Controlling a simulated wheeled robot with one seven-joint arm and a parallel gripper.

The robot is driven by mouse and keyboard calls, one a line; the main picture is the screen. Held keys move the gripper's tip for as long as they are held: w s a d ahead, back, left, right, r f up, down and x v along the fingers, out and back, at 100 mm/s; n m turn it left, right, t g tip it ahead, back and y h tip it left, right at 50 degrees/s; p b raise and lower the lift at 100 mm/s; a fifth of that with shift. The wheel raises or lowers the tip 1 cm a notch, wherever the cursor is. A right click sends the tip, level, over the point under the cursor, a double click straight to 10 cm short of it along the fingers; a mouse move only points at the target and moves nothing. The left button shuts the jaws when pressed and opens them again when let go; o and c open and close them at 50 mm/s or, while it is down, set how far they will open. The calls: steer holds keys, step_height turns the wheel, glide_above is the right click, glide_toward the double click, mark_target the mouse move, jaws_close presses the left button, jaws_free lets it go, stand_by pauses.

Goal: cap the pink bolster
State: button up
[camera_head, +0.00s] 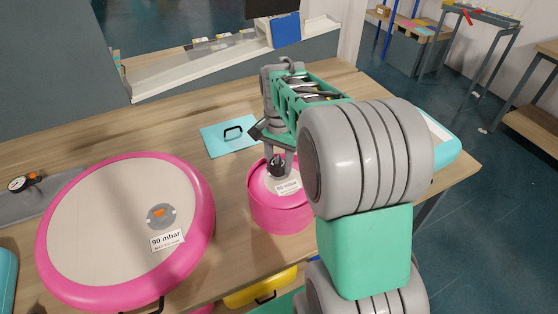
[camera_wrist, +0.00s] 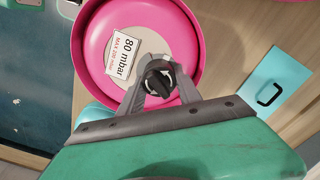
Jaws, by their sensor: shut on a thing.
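The pink bolster (camera_head: 280,213) is an upright pink cylinder with a pale top and an "80 mbar" label, standing on the wooden table in the middle of the head view. In the wrist view its pink rim (camera_wrist: 88,62) curves around the pale top. My gripper (camera_head: 277,165) points down at its top, with its fingers shut on a round black cap (camera_wrist: 160,80) with white arrow marks. The cap is at or just above the top; I cannot tell whether it is seated. The fingers and cap hide the valve beneath.
A large pink disc (camera_head: 110,215) with a "90 mbar" label and an orange-centred valve lies on the left. A light-blue panel (camera_head: 229,136) with a black handle lies behind the bolster. A gauge (camera_head: 22,183) sits far left. A yellow piece (camera_head: 262,289) shows at the front.

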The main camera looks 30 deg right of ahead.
steer(key=n, duration=0.3)
steer(key=o, duration=1.4)
step_height(320, 180, up, 8)
steer(key=shift+a+f+b, duration=0.1)
steer(key=shift+b, duration=0.3)
steer(key=shift+w, duration=0.1)
